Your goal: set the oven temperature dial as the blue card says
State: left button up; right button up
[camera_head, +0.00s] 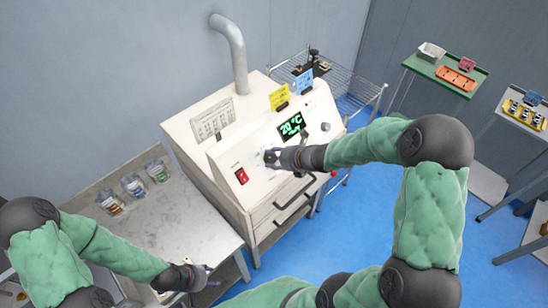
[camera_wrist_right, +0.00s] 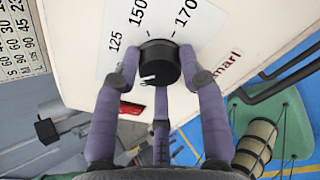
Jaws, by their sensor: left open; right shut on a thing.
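The oven (camera_head: 212,150) has a sloped front panel. Its green display (camera_head: 291,126) reads 20 °C. The blue card (camera_head: 304,80) stands on the oven's upper edge, its writing too small to read. My right gripper (camera_head: 270,157) is shut on the black temperature dial, hiding most of it in the head view. In the right wrist view the dial (camera_wrist_right: 157,60) sits between the fingers, below a scale showing 125, 150 and 170. A white pointer mark (camera_wrist_right: 148,77) shows at the dial's lower left. My left gripper (camera_head: 205,275) is open and empty near the bench's front edge.
A yellow card (camera_head: 279,97) stands beside the blue one. A red switch (camera_head: 241,176) and a grey knob (camera_head: 326,127) flank the dial. Several small containers (camera_head: 133,185) stand on the metal bench (camera_head: 175,225). A wire rack (camera_head: 345,78) stands behind the oven.

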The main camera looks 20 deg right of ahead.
jog(key=shift+s+a+f+g, duration=0.15)
jog(key=shift+s+f+g, duration=0.2)
jog(key=shift+f, duration=0.2)
jog(key=o, duration=1.1)
jog(key=shift+w+r, duration=0.1)
jog(key=shift+r, duration=0.05)
jog(key=shift+r, duration=0.15)
jog(key=shift+d+r, duration=0.1)
jog(key=shift+d, duration=0.1)
jog(key=v, duration=1.1)
jog(key=shift+s, duration=0.45)
jog(key=shift+d, duration=0.1)
